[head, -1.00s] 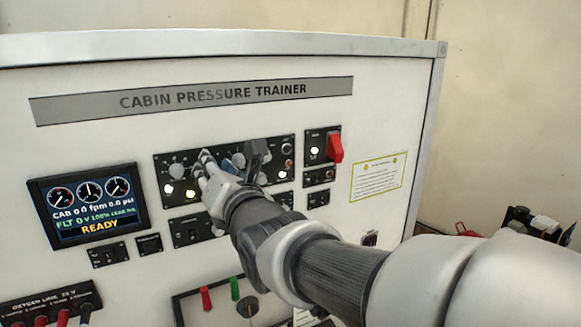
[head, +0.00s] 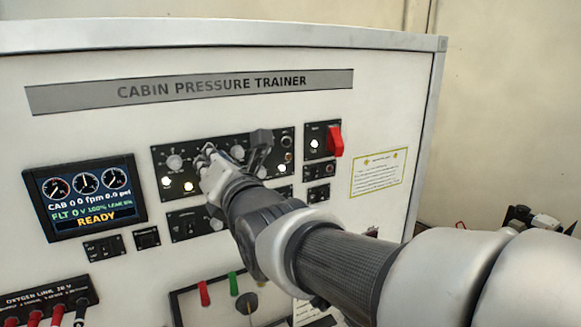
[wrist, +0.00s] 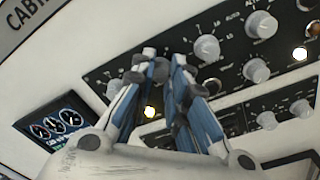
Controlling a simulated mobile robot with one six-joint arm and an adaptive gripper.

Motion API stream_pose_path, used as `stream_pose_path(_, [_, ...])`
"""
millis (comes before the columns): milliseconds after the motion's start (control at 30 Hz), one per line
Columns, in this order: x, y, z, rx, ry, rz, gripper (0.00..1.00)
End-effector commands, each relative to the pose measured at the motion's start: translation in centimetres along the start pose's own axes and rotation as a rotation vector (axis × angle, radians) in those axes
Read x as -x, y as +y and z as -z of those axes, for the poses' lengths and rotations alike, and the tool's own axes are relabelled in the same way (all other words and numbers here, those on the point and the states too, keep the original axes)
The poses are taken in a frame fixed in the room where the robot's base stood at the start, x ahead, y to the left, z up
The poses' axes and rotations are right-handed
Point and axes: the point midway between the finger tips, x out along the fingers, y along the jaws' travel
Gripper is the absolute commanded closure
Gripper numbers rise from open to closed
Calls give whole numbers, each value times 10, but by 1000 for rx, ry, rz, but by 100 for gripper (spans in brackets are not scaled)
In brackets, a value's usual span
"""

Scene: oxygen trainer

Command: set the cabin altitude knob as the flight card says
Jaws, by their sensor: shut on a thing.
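My gripper (head: 208,157) is at the upper black control panel (head: 203,141), left of its middle. In the wrist view its two fingers (wrist: 163,62) are close together against that panel, shut on a knob that they mostly hide. The knob's label and pointer cannot be read, so I cannot tell its setting. Other grey knobs show nearby, one to the right of the fingers (wrist: 207,47) and one at the upper right (wrist: 262,24), near "ALT" lettering. A white card with a yellow border (head: 378,174) is on the trainer's face at right; its text is too small to read.
The display (head: 85,198) at left reads READY. A red switch handle (head: 335,141) is right of the panel. Smaller switch panels (head: 193,224) lie below. Red and green levers (head: 234,285) and an oxygen link block (head: 45,300) are lower down.

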Motion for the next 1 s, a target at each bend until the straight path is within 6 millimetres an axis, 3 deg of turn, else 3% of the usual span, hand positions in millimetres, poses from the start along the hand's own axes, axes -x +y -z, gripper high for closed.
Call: stream_pose_path(1000, [0,-1,3,-942,-29,-20,100])
